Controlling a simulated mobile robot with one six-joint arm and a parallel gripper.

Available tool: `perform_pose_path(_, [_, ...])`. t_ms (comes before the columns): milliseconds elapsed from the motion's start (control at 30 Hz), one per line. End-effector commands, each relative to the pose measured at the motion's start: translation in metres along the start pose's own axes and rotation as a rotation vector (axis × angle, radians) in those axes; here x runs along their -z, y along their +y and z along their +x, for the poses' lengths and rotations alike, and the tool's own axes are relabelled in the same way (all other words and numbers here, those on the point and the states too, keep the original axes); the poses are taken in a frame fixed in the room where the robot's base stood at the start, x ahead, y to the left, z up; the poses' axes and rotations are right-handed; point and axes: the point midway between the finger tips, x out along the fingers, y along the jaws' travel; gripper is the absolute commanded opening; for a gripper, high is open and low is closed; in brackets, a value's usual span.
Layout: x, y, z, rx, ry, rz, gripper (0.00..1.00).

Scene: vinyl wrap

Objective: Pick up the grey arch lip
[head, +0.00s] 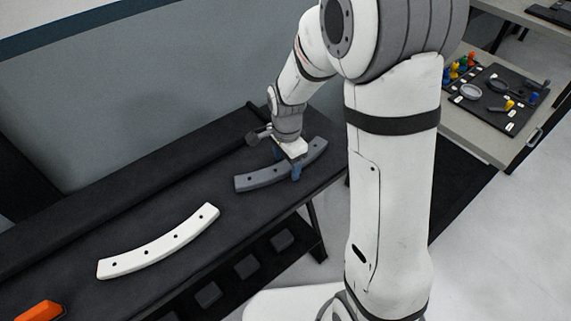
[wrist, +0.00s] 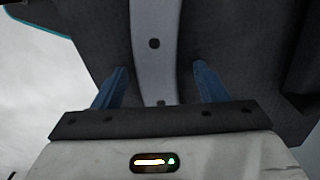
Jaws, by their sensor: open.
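The grey arch lip (head: 258,178) is a curved strip with dark holes, lying on the dark bench top at the bench's right end. In the wrist view the arch lip (wrist: 154,68) runs up the middle, between my two blue fingers. My gripper (head: 289,172) is over the middle of the lip with its fingers pointing down. In the wrist view my gripper (wrist: 160,82) is open, with one finger on each side of the lip and a gap to each. The fingertips' exact height against the bench is hard to tell.
A white arch lip (head: 160,243) lies on the dark bench (head: 225,225) nearer the left. An orange piece (head: 40,311) is at the lower left. A wall (head: 150,90) stands behind the bench. At the right, a side table (head: 480,130) holds a dark tray with small parts.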

Motion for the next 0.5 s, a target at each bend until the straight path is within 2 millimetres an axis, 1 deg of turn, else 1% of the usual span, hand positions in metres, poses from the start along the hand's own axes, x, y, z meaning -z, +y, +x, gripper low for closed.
perform_pose_path(200, [-0.0001, 0.0, 0.0011, 0.0, 0.0, -0.001, 0.66])
perform_pose_path(267, [-0.0001, 0.0, 0.001, 0.0, 0.0, -0.001, 0.62])
perform_pose_path(500, [-0.0004, -0.0002, 0.0008, 0.0, 0.0, -0.001, 0.43])
